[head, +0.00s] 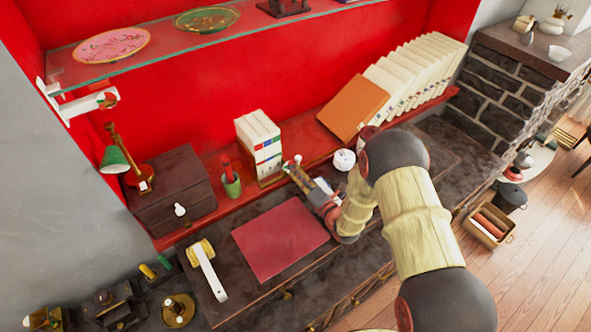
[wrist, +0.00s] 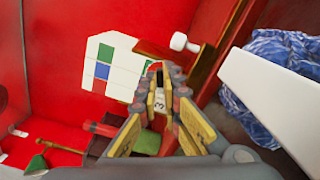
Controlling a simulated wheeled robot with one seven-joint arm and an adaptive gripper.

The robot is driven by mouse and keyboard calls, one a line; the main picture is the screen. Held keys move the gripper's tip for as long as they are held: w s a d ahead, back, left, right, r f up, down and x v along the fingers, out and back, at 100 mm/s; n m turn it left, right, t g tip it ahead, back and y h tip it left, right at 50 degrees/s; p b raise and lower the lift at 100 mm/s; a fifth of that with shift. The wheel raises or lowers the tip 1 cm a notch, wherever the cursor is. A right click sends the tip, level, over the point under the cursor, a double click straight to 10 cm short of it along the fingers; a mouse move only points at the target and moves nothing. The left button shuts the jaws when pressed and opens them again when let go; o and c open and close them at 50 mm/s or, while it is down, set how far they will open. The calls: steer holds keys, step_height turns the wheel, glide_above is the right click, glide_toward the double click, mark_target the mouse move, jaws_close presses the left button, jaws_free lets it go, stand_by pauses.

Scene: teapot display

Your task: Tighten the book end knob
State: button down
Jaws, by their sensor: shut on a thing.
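My gripper (head: 289,168) reaches in from the right over the red shelf, just beside the upright white books (head: 258,145). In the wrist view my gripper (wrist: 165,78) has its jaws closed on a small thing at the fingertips. A red bit and a pale piece marked 3 show between the fingers; I cannot tell whether they are the held thing. A white round knob (wrist: 180,42) on a brown and brass-coloured bracket, seemingly the book end, is beyond the fingertips and apart from them. A pale knob (head: 298,158) shows beside the fingertips in the head view.
A green cup (head: 232,188) with red contents stands left of the books. A blue-and-white round vessel (head: 343,160) is close right of my gripper. A large white slab (wrist: 270,100) fills the wrist view's right. A red mat (head: 280,240) lies clear below.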

steer(key=shift+f+m+p, duration=0.15)
steer(key=shift+m+p, duration=0.45)
steer(key=shift+m, duration=1.1)
steer(key=shift+s, duration=0.1)
steer(key=c, duration=2)
jaws_free()
steer(key=v, duration=1.2)
